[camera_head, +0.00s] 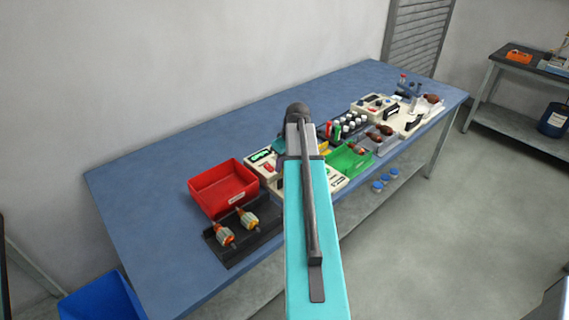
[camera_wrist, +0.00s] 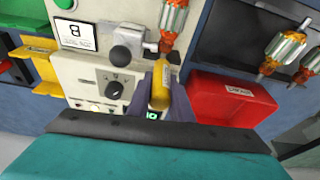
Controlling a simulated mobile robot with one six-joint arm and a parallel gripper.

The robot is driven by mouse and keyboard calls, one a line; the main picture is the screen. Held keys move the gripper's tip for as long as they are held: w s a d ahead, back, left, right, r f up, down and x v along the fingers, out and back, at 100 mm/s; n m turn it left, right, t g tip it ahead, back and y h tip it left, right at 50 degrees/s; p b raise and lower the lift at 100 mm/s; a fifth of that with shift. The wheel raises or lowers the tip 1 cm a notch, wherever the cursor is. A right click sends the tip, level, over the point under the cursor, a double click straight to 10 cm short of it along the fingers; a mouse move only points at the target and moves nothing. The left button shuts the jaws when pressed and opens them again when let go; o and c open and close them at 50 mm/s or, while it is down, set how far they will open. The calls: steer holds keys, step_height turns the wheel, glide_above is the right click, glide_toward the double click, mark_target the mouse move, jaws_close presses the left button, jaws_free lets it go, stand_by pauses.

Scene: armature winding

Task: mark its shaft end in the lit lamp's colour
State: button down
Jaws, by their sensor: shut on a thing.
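My gripper (camera_wrist: 160,96) is shut on a yellow marker-like cylinder (camera_wrist: 158,88) with a pale label, in the wrist view. Its far end is close to the lower shaft end of an orange-wound armature (camera_wrist: 173,22) at the top; I cannot tell whether they touch. A green digit display (camera_wrist: 151,115) glows below the cylinder. In the head view my arm hides the gripper.
Two armatures (camera_head: 247,219) lie on a black rack (camera_head: 262,237), beside a red bin (camera_head: 205,197). The bench's left part (camera_head: 140,190) is clear.

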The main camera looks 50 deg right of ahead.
stand_by(0.3)
steer(key=shift+r+p, duration=1.7)
steer(key=shift+r, duration=1.25)
